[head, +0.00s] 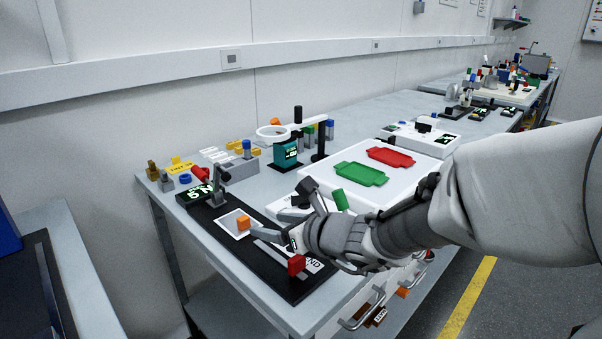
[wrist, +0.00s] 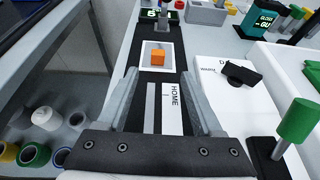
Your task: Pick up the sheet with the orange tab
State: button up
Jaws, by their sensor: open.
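The sheet (head: 229,219) is a small pale square with a grey inner area and an orange block-like tab (head: 243,222) standing on it. It lies on a long black mat at the left end of the bench. In the wrist view the sheet (wrist: 148,66) and its orange tab (wrist: 158,57) lie straight ahead, beyond my fingertips. My gripper (head: 255,238) is open and empty. In the wrist view its two grey fingers (wrist: 160,75) are spread either side of the mat's HOME strip, short of the tab.
The black mat (wrist: 142,30) carries a small display at its far end and a red block (head: 296,264) nearer. To the right are a white panel with a black knob (wrist: 240,75), a green cylinder (wrist: 297,120) and a white light table (head: 315,176) with green and red trays.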

aim_at(245, 220)
jog(key=b+x, duration=0.1)
jog(key=x, duration=0.3)
jog(key=shift+a+f, duration=0.1)
jog(key=b+x, duration=0.1)
jog(key=x, duration=0.4)
jog(key=shift+a+b, duration=0.2)
jog(key=shift+b, duration=0.15)
grip_shut()
